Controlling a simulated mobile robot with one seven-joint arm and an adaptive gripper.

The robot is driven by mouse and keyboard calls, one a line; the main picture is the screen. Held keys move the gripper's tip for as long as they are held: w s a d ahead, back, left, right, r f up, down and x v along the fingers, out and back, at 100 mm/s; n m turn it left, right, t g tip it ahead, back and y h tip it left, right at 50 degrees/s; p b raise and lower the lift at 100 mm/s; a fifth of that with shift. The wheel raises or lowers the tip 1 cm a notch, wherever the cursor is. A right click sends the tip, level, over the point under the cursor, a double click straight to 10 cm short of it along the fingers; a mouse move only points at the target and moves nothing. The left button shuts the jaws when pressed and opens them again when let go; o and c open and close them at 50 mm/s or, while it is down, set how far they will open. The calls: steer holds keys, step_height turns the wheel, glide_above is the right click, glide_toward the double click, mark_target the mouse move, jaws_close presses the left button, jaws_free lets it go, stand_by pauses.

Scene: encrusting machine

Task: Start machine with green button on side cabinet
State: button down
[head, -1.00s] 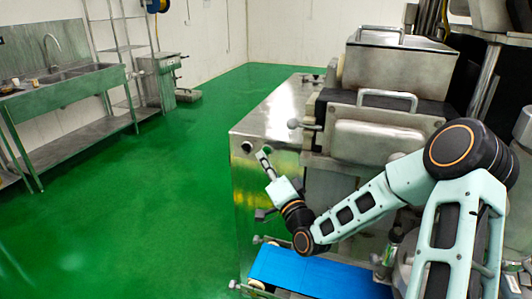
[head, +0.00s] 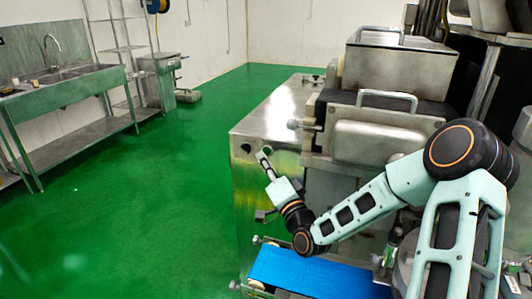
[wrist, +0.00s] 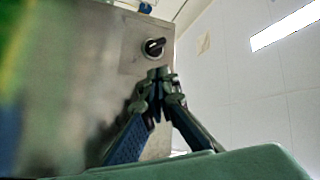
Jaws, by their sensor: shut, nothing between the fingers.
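The steel side cabinet (head: 265,122) stands left of the machine in the head view. A black knob (head: 246,147) is on its front face near the top left corner. The wrist view shows this black rotary knob (wrist: 154,47) close to the cabinet edge. My gripper (head: 262,154) is shut and empty, its tips at the cabinet face just right of the knob in the head view. In the wrist view my gripper (wrist: 161,74) shows its fingertips together below the knob. I cannot tell whether they touch the face. No green button shows; the fingers may hide it.
A blue conveyor belt (head: 310,272) lies below my forearm. The machine's steel housing with handles (head: 385,142) is to the right. Open green floor (head: 150,205) lies to the left, with a steel sink table (head: 65,88) by the wall.

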steer(key=shift+w, duration=0.15)
steer(key=shift+w+d, duration=0.15)
steer(key=shift+w, duration=0.1)
